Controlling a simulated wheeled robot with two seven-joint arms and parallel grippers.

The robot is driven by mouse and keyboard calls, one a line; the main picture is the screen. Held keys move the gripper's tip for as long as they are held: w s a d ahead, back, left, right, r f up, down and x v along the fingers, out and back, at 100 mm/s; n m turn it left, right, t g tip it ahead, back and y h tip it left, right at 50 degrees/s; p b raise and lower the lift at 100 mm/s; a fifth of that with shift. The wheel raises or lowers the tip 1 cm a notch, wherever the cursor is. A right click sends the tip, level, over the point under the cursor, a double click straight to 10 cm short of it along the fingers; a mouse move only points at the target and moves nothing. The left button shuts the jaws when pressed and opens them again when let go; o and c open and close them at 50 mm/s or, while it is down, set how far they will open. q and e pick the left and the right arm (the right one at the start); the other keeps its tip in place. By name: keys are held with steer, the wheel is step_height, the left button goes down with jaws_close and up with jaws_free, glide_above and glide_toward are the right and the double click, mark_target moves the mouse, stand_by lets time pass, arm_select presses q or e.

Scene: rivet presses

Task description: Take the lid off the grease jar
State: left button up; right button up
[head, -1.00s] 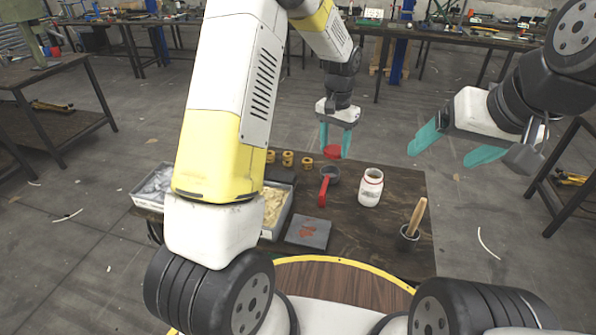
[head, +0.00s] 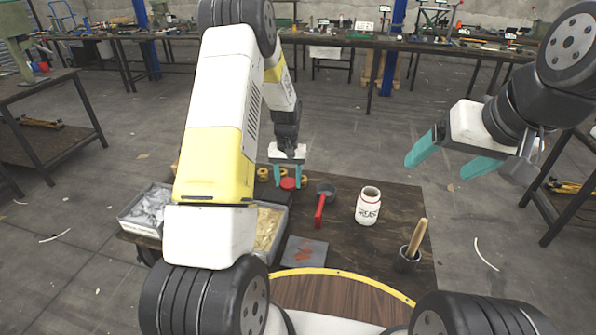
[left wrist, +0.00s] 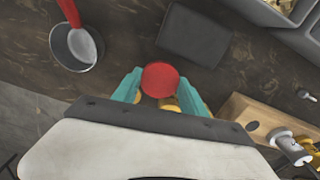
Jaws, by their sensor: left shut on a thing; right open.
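The white grease jar (head: 368,206) stands upright on the dark table, its mouth open and lidless. The round red lid (head: 288,184) is between the teal fingers of my left gripper (head: 287,176), to the left of the jar and near the table's far edge. The lid also shows between the fingertips in the left wrist view (left wrist: 160,80). My left gripper is shut on it; I cannot tell whether the lid touches the table. My right gripper (head: 444,158) is open and empty, in the air to the right of the table.
Brass rings (head: 263,174) are close around the lid. A cup with a wooden-handled tool (head: 411,252), a grey pad (head: 304,253) and parts trays (head: 143,212) are nearer me.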

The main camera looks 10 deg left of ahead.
arm_select(q)
steer(key=shift+f, duration=1)
steer(key=o, duration=1.6)
steer(key=shift+f, duration=0.15)
steer(key=shift+c, duration=0.2)
